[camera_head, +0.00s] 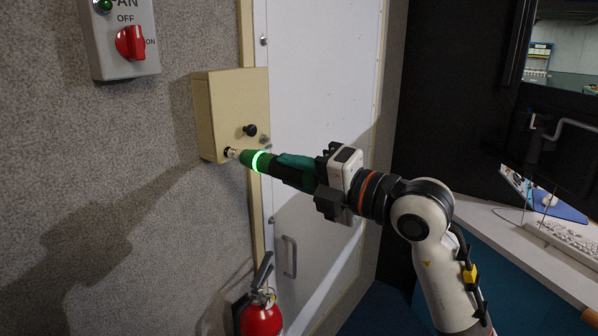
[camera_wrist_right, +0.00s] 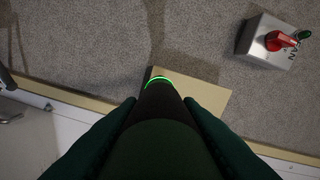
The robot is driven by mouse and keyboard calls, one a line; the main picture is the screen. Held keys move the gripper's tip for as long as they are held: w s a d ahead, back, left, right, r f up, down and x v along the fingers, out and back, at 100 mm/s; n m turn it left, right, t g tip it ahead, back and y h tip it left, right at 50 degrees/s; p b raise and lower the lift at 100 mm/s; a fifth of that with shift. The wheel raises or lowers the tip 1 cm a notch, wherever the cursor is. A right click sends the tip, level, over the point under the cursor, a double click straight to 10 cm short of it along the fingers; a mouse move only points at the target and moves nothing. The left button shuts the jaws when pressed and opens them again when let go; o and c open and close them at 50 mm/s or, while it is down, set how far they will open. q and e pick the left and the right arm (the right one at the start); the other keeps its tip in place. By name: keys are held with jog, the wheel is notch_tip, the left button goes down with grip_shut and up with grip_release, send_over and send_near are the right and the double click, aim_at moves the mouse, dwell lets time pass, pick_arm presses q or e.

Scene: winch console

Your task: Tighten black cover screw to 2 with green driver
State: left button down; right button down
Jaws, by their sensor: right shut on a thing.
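The green driver (camera_head: 262,162) has a lit green ring near its nose. My right gripper (camera_head: 308,174) is shut on its dark handle, and the driver also shows in the right wrist view (camera_wrist_right: 160,110). The driver's tip points left at the lower front of a beige box (camera_head: 235,100) on the wall, at a small dark screw spot (camera_head: 228,152). The tip appears to be at this spot, but I cannot tell whether it is seated. A black knob (camera_head: 250,130) sits on the box just above. The screw's scale is too small to read. My left gripper is not in view.
A grey fan switch box with a red knob (camera_head: 130,42) is on the wall at upper left. A red fire extinguisher (camera_head: 261,316) stands below the beige box. A white door (camera_head: 320,90) with a handle is behind my arm. A desk with a keyboard (camera_head: 565,240) is at right.

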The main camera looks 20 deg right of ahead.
jog(key=shift+w+a, duration=0.25)
dwell(0.5)
jog(key=shift+w+a+r+p, duration=0.1)
jog(key=shift+w+p, duration=0.05)
jog(key=shift+p, duration=0.6)
dwell(1.7)
jog(key=shift+s+d, duration=0.3)
jog(key=shift+s, duration=0.05)
jog(key=v, duration=0.6)
dwell(0.6)
dwell(2.0)
